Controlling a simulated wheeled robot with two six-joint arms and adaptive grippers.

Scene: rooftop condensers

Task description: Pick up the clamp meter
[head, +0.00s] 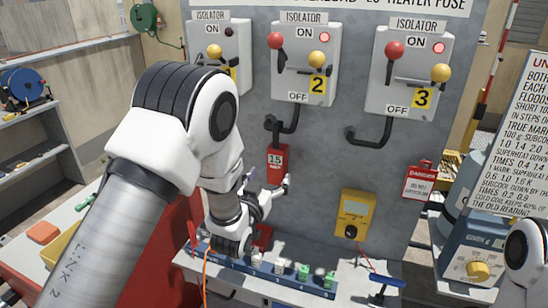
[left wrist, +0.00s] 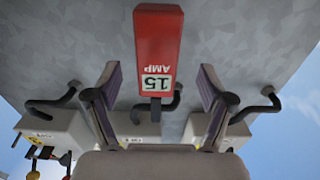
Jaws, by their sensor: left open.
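A yellow meter (head: 355,216) with a display and a dark dial stands against the grey panel, right of the middle in the head view. It looks like the clamp meter, but I cannot make out its jaws. My left gripper (head: 268,192) is open and left of the meter, in front of the panel. In the left wrist view the open fingers (left wrist: 157,85) point toward a red block marked 15 AMP (left wrist: 156,50), which shows between and beyond them. The meter is not seen in the left wrist view. My right gripper is out of view.
Three isolator boxes (head: 305,60) with levers line the panel above. A ledge (head: 240,278) below carries a blue strip of small parts and a blue-handled tool (head: 386,280). A red danger tag (head: 420,181) hangs right of the meter. A text board (head: 515,130) stands far right.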

